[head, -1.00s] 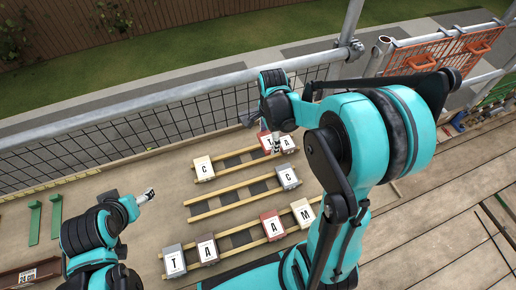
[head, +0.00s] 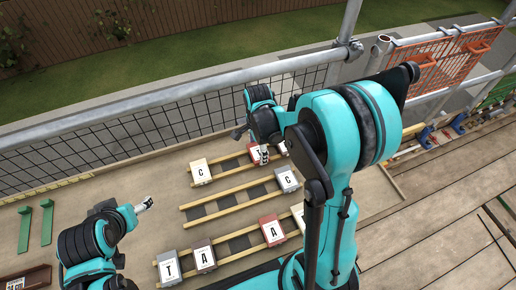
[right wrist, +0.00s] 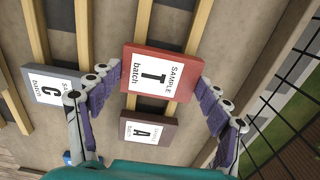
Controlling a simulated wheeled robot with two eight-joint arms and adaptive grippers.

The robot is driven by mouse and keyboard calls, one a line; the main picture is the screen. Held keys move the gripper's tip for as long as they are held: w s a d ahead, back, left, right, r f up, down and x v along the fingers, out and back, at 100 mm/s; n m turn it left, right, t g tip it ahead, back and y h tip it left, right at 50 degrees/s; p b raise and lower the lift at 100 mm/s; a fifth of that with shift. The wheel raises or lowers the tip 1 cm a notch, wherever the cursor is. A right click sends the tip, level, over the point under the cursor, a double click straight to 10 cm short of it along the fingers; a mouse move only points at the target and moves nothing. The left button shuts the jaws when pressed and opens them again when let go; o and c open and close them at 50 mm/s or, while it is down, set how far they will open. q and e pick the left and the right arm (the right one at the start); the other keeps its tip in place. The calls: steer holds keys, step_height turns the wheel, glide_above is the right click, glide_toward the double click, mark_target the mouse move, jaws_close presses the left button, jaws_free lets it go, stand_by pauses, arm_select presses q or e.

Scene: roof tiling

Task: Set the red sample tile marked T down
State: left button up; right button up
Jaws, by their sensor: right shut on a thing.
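The red sample tile marked T (right wrist: 158,77) is between the two purple-padded fingers of my right gripper (right wrist: 158,100), which is shut on it. In the right wrist view it lies flat over a pair of wooden battens (right wrist: 145,18) and looks larger than the tiles around it. I cannot tell whether it touches the battens. In the head view the red tile (head: 253,149) is over the far row, partly hidden by my right gripper (head: 263,154). My left gripper (head: 145,204) is at the left, away from the tiles; its jaw opening is too small to read.
A brown tile marked A (right wrist: 148,131) is close beside the red tile. A pale C tile (head: 200,172) sits at the far row's left end, and a grey C tile (head: 287,179) on the middle row. The near row holds several tiles. Mesh guardrail (head: 150,137) runs behind.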

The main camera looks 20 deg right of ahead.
mark_target(258, 151)
steer(key=shift+f, duration=0.25)
steer(key=o, duration=1.3)
steer(key=shift+r, duration=0.25)
step_height(258, 151, up, 11)
steer(key=p, duration=0.5)
steer(key=s+a+r+n+t, duration=0.1)
steer(key=s+r+n+t, duration=0.1)
steer(key=n, duration=0.4)
steer(key=s+a+r+n+t, duration=0.2)
steer(key=s+n, duration=0.3)
steer(key=n, duration=0.1)
steer(key=s+a+r+n+t, duration=0.1)
steer(key=s+r+n+t, duration=0.2)
steer(key=n, duration=0.3)
steer(key=shift+s+a+r+n, duration=0.1)
steer(key=shift+s+a+n, duration=0.25)
steer(key=shift+s, duration=0.4)
